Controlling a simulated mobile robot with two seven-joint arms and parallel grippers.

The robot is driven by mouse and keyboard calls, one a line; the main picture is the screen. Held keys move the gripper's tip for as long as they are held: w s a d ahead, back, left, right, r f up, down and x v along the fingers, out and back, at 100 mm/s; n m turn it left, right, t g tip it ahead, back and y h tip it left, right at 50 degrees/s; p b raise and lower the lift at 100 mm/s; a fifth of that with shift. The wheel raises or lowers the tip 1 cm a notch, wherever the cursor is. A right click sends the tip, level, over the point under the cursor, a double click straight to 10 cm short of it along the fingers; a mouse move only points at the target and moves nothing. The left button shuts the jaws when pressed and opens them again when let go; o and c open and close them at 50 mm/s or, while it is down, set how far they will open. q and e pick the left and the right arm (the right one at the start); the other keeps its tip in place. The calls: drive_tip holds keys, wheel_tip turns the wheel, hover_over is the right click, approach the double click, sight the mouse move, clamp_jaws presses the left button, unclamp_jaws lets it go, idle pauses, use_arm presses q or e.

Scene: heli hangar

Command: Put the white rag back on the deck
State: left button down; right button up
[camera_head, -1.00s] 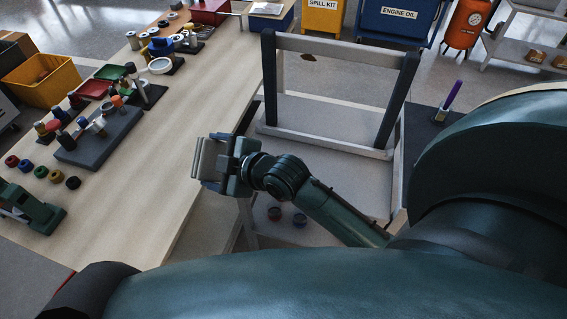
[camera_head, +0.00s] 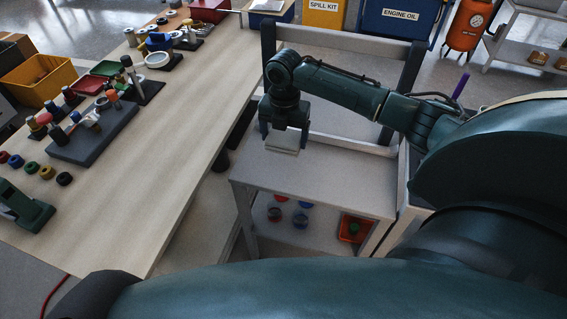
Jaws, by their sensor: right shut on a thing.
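My right gripper (camera_head: 284,133) points down over the grey cart's upper deck (camera_head: 335,187), near its back left part. It is shut on the white rag (camera_head: 282,143), which shows as a small pale folded block between and below the fingers. The rag is at or just above the deck; I cannot tell whether it touches. The deck around it is bare.
A long wooden bench (camera_head: 165,165) with tools, coloured rings and trays stands to the left. The cart's upright frame (camera_head: 330,42) rises behind the gripper. The lower shelf holds small cups (camera_head: 274,214) and a red tray (camera_head: 352,229). A purple marker (camera_head: 460,86) stands at right.

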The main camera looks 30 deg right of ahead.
sight(284, 166)
wheel_tip(284, 166, down, 8)
drive_tip(key=shift+f+b, duration=0.25)
drive_tip(key=shift+b, duration=0.1)
drive_tip(key=o, duration=0.8)
drive_tip(key=shift+c, duration=0.2)
drive_tip(key=shift+o, duration=0.3)
drive_tip(key=shift+r, duration=0.1)
